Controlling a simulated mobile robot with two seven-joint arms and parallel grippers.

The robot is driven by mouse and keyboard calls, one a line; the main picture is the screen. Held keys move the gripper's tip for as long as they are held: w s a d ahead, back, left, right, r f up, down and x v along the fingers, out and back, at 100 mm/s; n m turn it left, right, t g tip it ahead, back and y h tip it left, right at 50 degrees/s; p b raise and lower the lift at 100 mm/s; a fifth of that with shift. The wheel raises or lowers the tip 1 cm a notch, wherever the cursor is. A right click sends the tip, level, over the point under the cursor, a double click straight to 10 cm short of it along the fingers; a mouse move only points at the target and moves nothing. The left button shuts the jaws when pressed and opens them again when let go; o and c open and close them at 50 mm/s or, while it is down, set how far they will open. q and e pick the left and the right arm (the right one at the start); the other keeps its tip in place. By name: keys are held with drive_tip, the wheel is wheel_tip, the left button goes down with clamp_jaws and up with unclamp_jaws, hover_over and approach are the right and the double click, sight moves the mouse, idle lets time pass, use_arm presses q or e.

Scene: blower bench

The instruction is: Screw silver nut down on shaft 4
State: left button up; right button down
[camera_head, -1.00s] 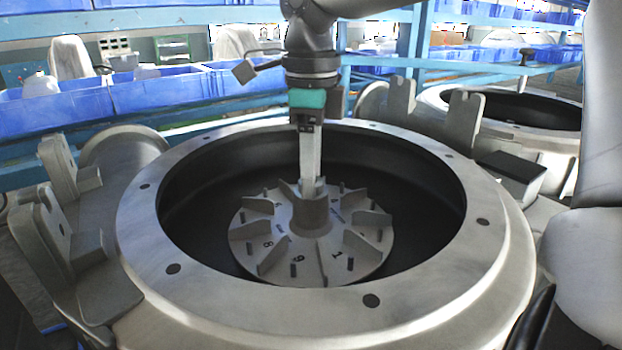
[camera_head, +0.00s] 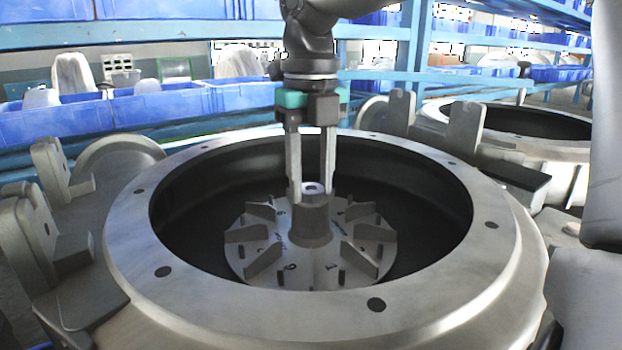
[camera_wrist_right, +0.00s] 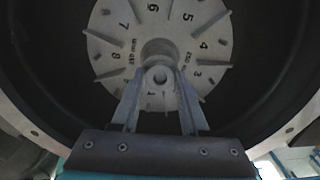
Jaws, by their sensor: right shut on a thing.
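A small silver nut (camera_head: 314,188) sits on top of the grey central hub (camera_head: 310,222), at the shaft in the middle of the numbered impeller disc (camera_head: 290,276). My right gripper (camera_head: 312,195) comes straight down from above, its two long fingers on either side of the nut and shut on it. In the right wrist view the nut shows as a ring with a round hole (camera_wrist_right: 160,75), between the fingers (camera_wrist_right: 159,106). The fingertips partly hide its sides, and I cannot see its thread. My left gripper is not in view.
The impeller lies deep inside a round metal housing (camera_head: 470,290) with a wide rim and black inner wall. Upright brackets (camera_head: 50,170) stand at the left. A second housing (camera_head: 510,150) is at the back right. Blue bins (camera_head: 55,120) line the shelves behind.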

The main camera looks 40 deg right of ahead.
drive_tip(key=c, duration=0.7)
unclamp_jaws()
